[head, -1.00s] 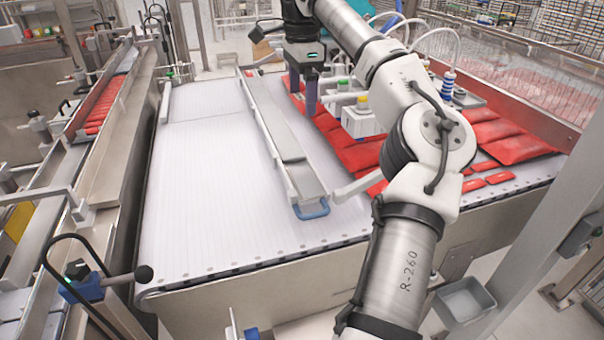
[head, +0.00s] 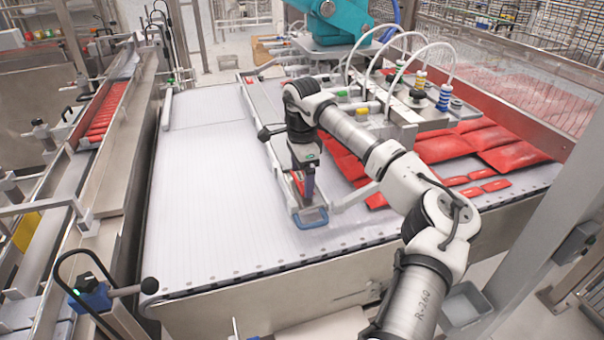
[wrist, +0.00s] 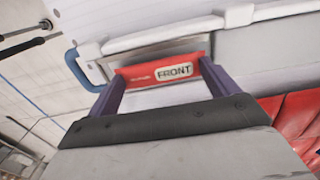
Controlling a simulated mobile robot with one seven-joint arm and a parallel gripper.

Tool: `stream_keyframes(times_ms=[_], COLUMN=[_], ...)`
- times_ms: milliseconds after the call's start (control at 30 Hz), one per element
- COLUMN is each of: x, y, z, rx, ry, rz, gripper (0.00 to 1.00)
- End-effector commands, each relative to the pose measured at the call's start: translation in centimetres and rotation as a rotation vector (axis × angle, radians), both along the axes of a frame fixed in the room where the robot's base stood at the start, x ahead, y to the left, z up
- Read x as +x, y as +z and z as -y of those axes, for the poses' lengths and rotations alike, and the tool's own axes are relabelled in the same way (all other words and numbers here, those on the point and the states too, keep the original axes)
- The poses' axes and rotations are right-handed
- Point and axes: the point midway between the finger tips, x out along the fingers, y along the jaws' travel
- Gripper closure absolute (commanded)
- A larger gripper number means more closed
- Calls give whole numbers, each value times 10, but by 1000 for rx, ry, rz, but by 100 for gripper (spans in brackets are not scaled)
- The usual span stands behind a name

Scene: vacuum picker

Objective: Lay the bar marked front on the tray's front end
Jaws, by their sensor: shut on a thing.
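My gripper (head: 306,196) points down at the near end of the long grey tray (head: 262,128), by its blue handle (head: 311,218). In the wrist view its two purple fingers are shut on a red bar marked FRONT (wrist: 174,71). The bar lies crosswise, its label facing the camera and readable. It sits at the tray's end (wrist: 150,42), close to the blue handle (wrist: 84,72). In the head view only a sliver of red shows beside the fingers. I cannot tell whether the bar touches the tray floor.
The suction picker (head: 408,108) with hoses stands right of the tray. Red pouches (head: 485,140) lie beyond it on the white belt. The belt left of the tray (head: 200,190) is clear. A side conveyor (head: 105,110) holding red packs runs at the left.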

Motion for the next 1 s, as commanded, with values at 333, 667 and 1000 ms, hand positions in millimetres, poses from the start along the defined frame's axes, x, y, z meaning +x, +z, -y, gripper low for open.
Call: stream_keyframes(times_ms=[333,667,1000], x=[0,0,1], y=[-10,-12,13], z=[0,0,0], rx=[0,0,-2], ry=[0,0,0], rz=[0,0,5], gripper=[39,0,0])
